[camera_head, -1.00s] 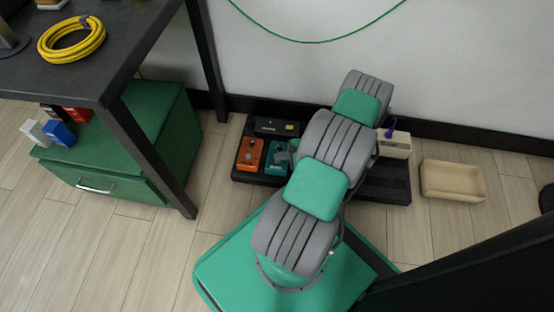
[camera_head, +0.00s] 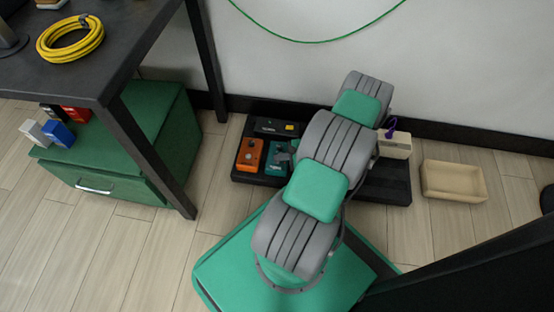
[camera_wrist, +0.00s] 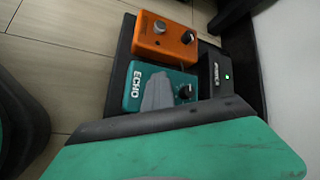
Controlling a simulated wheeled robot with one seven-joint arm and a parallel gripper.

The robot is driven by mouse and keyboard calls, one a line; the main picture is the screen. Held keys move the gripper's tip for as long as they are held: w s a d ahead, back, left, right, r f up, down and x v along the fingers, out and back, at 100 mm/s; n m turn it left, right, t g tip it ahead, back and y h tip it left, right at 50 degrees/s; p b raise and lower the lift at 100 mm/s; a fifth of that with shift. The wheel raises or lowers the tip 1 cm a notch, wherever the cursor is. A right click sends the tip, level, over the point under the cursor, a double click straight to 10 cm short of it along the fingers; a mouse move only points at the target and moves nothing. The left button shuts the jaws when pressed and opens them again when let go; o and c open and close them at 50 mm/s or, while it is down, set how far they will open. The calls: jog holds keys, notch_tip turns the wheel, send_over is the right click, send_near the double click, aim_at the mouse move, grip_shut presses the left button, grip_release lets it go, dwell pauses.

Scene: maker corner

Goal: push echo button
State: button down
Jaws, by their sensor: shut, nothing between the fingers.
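The teal ECHO pedal (camera_wrist: 136,87) sits on the black pedalboard, with its white label and a black knob (camera_wrist: 185,92) showing in the wrist view. My gripper (camera_wrist: 158,92) is shut and empty, its grey fingers in front of the pedal's middle. They hide that part of the pedal, and I see no button there. I cannot tell whether the fingertips touch it. In the head view the pedal (camera_head: 274,159) shows to the left of my arm, with the grey gripper partly over it.
An orange pedal (camera_head: 249,155) stands beside the echo pedal. A black unit (camera_wrist: 214,75) with a green light lies close by. The board (camera_head: 384,188) also carries a cream box (camera_head: 395,146). A beige tray (camera_head: 452,181) is to the right; a dark table leg (camera_head: 150,150) stands left.

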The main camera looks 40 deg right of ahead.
jog(key=shift+r, duration=0.15)
notch_tip(320, 180, up, 6)
jog(key=p, duration=0.5)
jog(key=shift+r, duration=0.1)
dwell(1.8)
